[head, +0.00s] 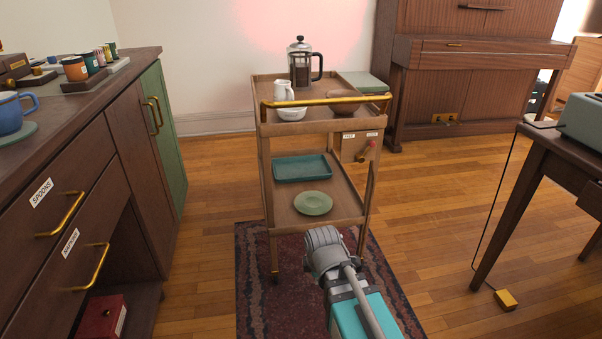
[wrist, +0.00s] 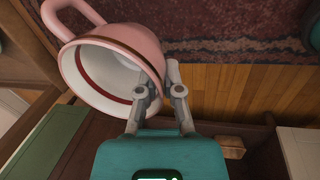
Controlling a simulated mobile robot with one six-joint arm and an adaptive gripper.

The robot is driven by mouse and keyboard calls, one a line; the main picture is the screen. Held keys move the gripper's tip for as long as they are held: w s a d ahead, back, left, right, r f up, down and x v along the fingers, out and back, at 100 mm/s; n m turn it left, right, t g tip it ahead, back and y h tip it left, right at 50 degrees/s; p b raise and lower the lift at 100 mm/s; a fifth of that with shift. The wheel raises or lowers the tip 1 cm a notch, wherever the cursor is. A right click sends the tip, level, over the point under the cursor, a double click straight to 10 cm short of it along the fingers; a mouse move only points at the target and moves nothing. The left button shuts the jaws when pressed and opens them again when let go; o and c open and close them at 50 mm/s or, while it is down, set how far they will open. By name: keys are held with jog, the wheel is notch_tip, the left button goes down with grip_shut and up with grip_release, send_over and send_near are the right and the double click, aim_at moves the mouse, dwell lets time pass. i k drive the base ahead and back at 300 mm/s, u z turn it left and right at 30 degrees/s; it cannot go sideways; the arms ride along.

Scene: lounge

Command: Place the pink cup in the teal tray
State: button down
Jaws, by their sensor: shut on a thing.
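The pink cup (wrist: 118,42) hangs tilted in the wrist view, its open mouth toward the camera and its handle at upper left. My gripper (wrist: 161,86) is shut on the cup's wall near the rim, one finger inside and one outside. In the head view my arm reaches toward the cart, and neither the cup nor my fingertips can be made out there. The teal tray (head: 302,168) lies flat and empty on the cart's lower shelf, toward the back.
The wooden cart (head: 333,185) has a green plate (head: 313,203) in front of the tray. Its top holds a French press (head: 301,65), a white jug (head: 283,90) and bowls behind a brass rail (head: 330,101). A counter stands left, a table right. A rug (head: 255,265) lies below.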

aim_at(315, 171)
jog(key=i, duration=1.5)
